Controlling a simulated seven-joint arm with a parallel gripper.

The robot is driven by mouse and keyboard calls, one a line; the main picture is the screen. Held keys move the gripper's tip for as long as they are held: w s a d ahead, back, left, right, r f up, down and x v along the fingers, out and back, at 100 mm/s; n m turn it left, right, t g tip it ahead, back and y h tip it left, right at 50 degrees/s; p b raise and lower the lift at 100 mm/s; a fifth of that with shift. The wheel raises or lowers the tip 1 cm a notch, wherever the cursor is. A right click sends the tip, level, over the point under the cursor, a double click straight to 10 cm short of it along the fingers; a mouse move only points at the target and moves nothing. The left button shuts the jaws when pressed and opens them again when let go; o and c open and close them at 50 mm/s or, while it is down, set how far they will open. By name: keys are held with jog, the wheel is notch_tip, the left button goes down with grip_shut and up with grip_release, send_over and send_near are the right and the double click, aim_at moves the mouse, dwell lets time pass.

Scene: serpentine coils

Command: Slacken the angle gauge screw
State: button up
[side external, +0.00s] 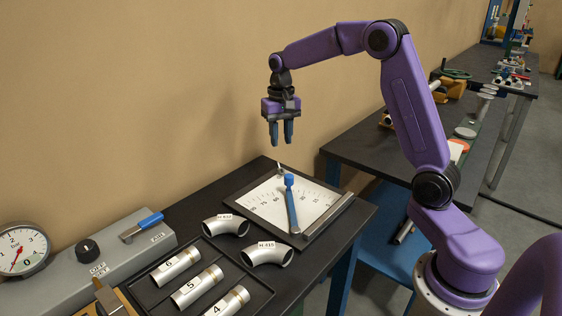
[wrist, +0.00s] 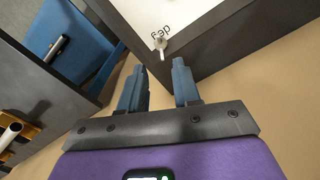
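The angle gauge is a white plate (side external: 268,204) with a printed degree scale, lying on the black table. A blue pointer arm (side external: 293,212) crosses it, with a blue knob (side external: 289,180) at its far end. A small silver fitting (side external: 279,168) stands near the plate's back corner; in the wrist view a silver fitting (wrist: 161,47) sits beside small printed letters. I cannot tell which of these is the screw. My gripper (side external: 280,141) points down, open and empty, in the air above the gauge's back edge. Its blue fingers (wrist: 158,68) are apart in the wrist view.
Two pipe elbows (side external: 226,225) (side external: 267,254) lie in front of the gauge. A tray (side external: 252,300) holds numbered tubes. A grey box (side external: 110,252) with a knob and blue lever is at left. Another dark table (side external: 345,152) stands behind, right. The air around my gripper is clear.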

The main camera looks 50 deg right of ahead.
aim_at(280, 168)
notch_tip(280, 168, down, 8)
jog(key=shift+f, duration=0.15)
dwell(0.3)
grip_shut()
